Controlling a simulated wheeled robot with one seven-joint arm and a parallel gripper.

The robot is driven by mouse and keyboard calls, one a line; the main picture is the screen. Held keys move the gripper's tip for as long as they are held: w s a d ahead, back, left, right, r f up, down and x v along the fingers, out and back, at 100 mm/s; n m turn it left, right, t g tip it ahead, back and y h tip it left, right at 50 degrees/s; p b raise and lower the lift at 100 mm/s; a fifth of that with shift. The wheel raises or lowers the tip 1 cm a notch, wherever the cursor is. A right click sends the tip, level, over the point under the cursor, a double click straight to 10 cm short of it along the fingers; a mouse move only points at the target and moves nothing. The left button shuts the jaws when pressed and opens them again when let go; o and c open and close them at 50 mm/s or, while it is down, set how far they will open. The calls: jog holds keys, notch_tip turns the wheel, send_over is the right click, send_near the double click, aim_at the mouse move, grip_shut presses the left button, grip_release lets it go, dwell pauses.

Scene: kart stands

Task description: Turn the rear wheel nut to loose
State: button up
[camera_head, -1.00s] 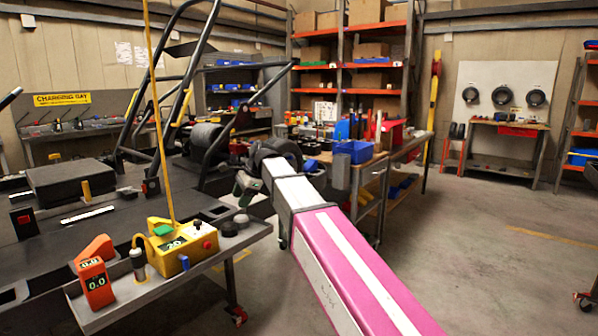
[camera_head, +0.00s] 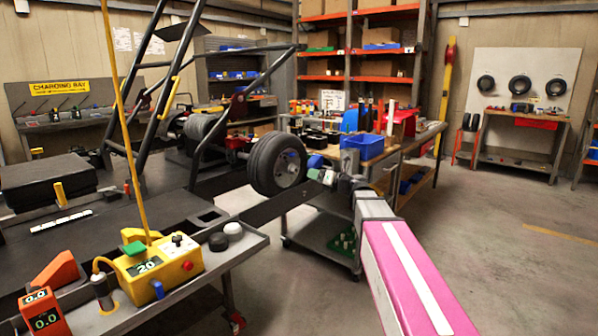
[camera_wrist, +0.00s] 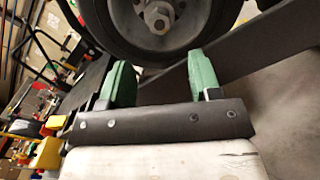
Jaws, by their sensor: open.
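The kart's rear wheel (camera_head: 277,165) is a black tyre with a grey hub, standing at the kart's near rear corner. Its nut (camera_wrist: 158,17) shows as a grey hexagonal piece at the hub centre, at the top of the wrist view; in the head view it is a small spot on the hub (camera_head: 291,168). My gripper (camera_wrist: 160,72) has two green fingers, spread apart with nothing between them. The fingertips are below the nut in the wrist view and apart from it. In the head view my gripper (camera_head: 322,175) is just right of the wheel.
A yellow control box (camera_head: 157,265) with a yellow pole stands on the tray at the near left, beside an orange meter (camera_head: 44,312). A workbench with a blue bin (camera_head: 363,146) and a low cart (camera_head: 322,240) stand near the arm. The floor at right is clear.

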aim_at(296, 170)
jog(key=x, duration=0.9)
jog(key=shift+w+a, duration=0.2)
jog(key=shift+a, duration=0.1)
jog(key=shift+c, duration=0.3)
jog(key=c, duration=0.9)
